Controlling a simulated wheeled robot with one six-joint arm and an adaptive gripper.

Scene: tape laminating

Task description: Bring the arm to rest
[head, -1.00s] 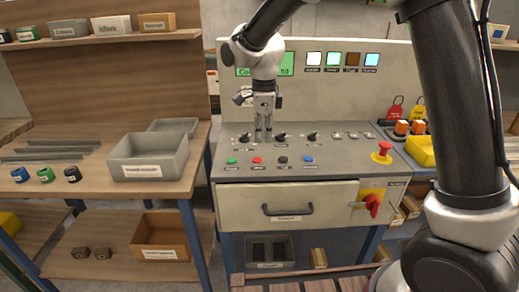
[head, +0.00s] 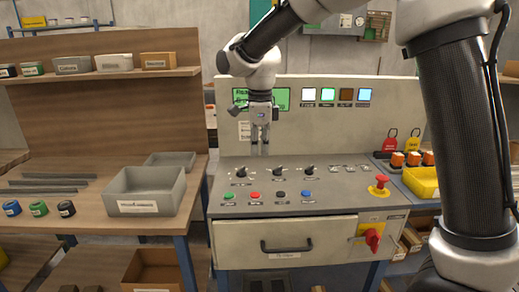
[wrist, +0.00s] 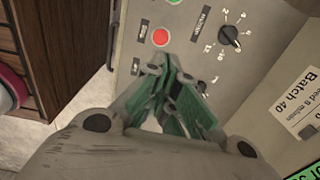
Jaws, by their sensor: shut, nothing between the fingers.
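My gripper (head: 260,148) hangs pointing down in front of the upright back panel of the control console (head: 395,112), above its sloping control panel (head: 346,187). The fingers are shut with nothing between them, and look clear of the knobs. In the wrist view my gripper (wrist: 172,75) shows its green-lined fingers close together near a red button (wrist: 160,37) and a black knob (wrist: 229,36). My arm arches in from the right of the head view.
A red emergency button (head: 379,186) sits at the panel's right. Below is a drawer (head: 330,238) with a red-handled switch (head: 372,240). A workbench (head: 100,215) with a grey bin (head: 143,191) stands left. A yellow bin (head: 421,183) is at right.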

